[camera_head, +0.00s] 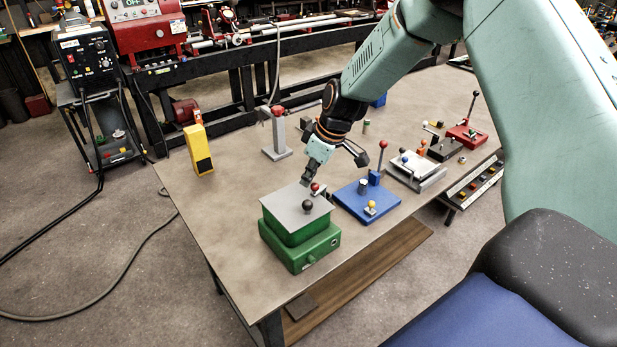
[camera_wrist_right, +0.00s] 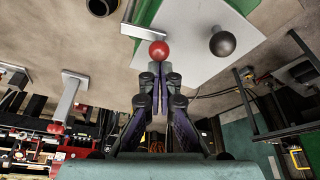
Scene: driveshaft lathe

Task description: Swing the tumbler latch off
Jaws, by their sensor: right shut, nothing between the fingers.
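A green box (camera_head: 300,240) with a grey top plate (camera_head: 287,212) stands near the table's front edge. A red ball knob (camera_head: 315,187) and a black ball knob (camera_head: 307,205) sit at its top. I cannot tell for certain which part is the tumbler latch. My right gripper (camera_head: 308,181) points down just beside the red knob. In the right wrist view the red knob (camera_wrist_right: 158,50) is right before the shut, empty fingertips (camera_wrist_right: 157,70); whether they touch is unclear. The black knob (camera_wrist_right: 222,43) is to its right, over the pale plate. My left gripper is not in view.
A blue base (camera_head: 352,203) with a red-knobbed lever and a yellow knob stands close to the right of the green box. A grey post (camera_head: 278,135) and a yellow block (camera_head: 198,148) stand behind. The table's left part is clear.

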